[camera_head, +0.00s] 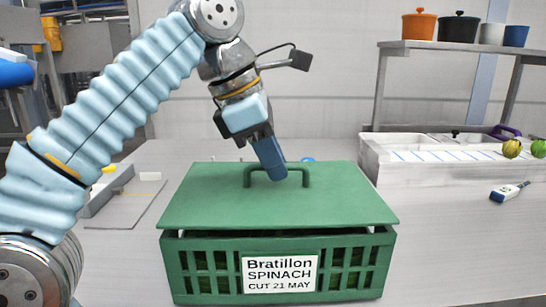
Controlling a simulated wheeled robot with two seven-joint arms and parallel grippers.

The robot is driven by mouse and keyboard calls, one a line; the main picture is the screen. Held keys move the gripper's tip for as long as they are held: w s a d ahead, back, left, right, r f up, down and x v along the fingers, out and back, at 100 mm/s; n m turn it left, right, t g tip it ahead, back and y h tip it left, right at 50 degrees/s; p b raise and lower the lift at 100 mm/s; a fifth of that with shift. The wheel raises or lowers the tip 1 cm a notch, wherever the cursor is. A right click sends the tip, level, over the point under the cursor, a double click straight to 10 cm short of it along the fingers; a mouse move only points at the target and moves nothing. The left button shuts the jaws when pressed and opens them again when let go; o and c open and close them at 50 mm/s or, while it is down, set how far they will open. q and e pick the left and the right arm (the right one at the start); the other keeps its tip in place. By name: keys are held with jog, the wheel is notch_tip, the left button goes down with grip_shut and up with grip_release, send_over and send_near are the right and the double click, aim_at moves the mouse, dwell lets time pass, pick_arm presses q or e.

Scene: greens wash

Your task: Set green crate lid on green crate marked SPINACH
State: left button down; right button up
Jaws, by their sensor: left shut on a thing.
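The green crate (202,285) stands at the front middle of the table, its white label reading "Bratillon SPINACH CUT 21 MAY". The green crate lid (220,207) lies over the crate's top, with a thin dark gap showing along the front, so I cannot tell if it rests fully on the rim. My left gripper (273,176) comes down from above and is shut on the lid's handle. Green leaves show dimly through the crate's slots. My right gripper is out of view.
A blue and white tool (509,191) lies on the table at right. A shelf with several pots (419,25) stands behind. A grey tray (108,190) is at left.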

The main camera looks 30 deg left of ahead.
pick_arm(q)
jog(key=shift+f+b, duration=0.5)
jog(key=shift+f, duration=0.1)
dwell(0.6)
jog(key=c, duration=1.1)
grip_release()
